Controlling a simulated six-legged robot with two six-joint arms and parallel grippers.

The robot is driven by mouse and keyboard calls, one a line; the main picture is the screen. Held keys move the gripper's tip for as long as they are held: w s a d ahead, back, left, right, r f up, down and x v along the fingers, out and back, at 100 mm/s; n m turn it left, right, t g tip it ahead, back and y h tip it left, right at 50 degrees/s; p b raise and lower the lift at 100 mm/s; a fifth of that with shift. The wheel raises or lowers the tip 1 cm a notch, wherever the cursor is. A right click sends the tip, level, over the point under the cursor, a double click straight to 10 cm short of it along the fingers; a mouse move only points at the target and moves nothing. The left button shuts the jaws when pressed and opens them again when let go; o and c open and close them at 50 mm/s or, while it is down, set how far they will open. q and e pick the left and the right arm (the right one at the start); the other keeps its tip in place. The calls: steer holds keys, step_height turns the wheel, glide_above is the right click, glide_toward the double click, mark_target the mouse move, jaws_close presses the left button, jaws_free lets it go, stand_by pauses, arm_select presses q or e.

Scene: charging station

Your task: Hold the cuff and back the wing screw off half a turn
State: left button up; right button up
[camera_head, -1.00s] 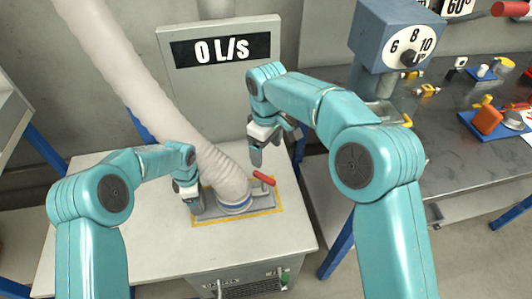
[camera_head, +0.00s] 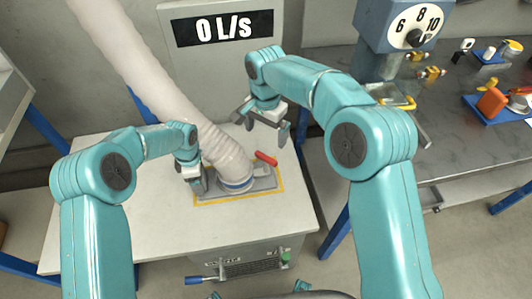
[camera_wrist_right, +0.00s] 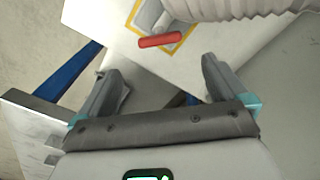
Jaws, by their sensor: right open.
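The pale ribbed hose ends in a cuff with a blue ring (camera_head: 237,185), seated on a grey plate inside a yellow outline on the white table. A red bar (camera_head: 266,158) sits at the cuff's right side; I cannot tell if it is the wing screw. It also shows in the right wrist view (camera_wrist_right: 160,40). My left gripper (camera_head: 196,184) is at the cuff's left side, its jaws partly hidden and their grip unclear. My right gripper (camera_head: 261,129) is open and empty, above and behind the red bar, with its fingers (camera_wrist_right: 160,68) spread wide.
A display (camera_head: 222,27) reading "0 L/s" stands behind the table. A blue dial unit (camera_head: 405,25) and a dark bench (camera_head: 450,130) with small parts are to the right. The white table's (camera_head: 120,225) front left is clear. A gap separates the table from the bench.

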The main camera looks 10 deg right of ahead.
mark_target(266, 157)
step_height(266, 157, down, 11)
steer(key=shift+r, duration=0.2)
steer(key=shift+c, duration=0.3)
steer(key=c, duration=0.8)
